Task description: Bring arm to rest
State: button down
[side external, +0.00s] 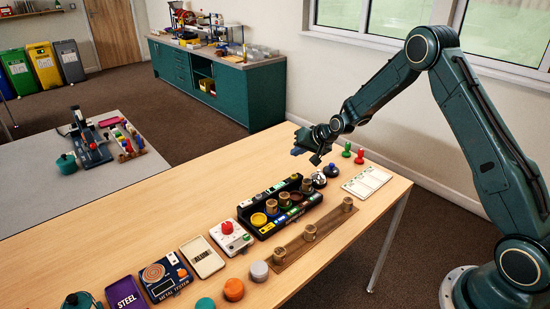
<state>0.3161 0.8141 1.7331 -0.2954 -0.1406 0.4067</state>
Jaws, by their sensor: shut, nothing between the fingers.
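My gripper (308,154) hangs at the end of my dark green arm above the far part of the wooden table. It is shut and holds nothing. It is above and beyond the black sorting tray (262,232) and apart from the things on the table. The tray holds several brass-coloured cylinders and coloured parts. A brown wooden strip (328,232) with several brass cylinders standing on it lies to the right of the tray.
Red and green pegs (346,149) and a white card (367,181) are near the table's far right. A tester box (163,276), a purple STEEL tray (125,293), an ALUM tray (202,257), a red-button box (231,238) and coloured knobs (234,289) are nearer.

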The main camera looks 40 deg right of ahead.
jog(key=s+a+r+n+g, duration=0.15)
jog(key=s+a+r, duration=0.25)
jog(key=s+r, duration=0.5)
jog(key=s+a+r+n, duration=0.3)
jog(key=s+a+r, duration=0.2)
jog(key=s+r, duration=0.5)
jog(key=s+a+r+n+g, duration=0.1)
jog(key=s+r, duration=0.1)
jog(key=s, duration=1)
jog(key=s+a+r+n+g+h, duration=0.1)
jog(key=s+a+r+n, duration=0.1)
jog(key=s, duration=1)
jog(key=shift+r, duration=0.3)
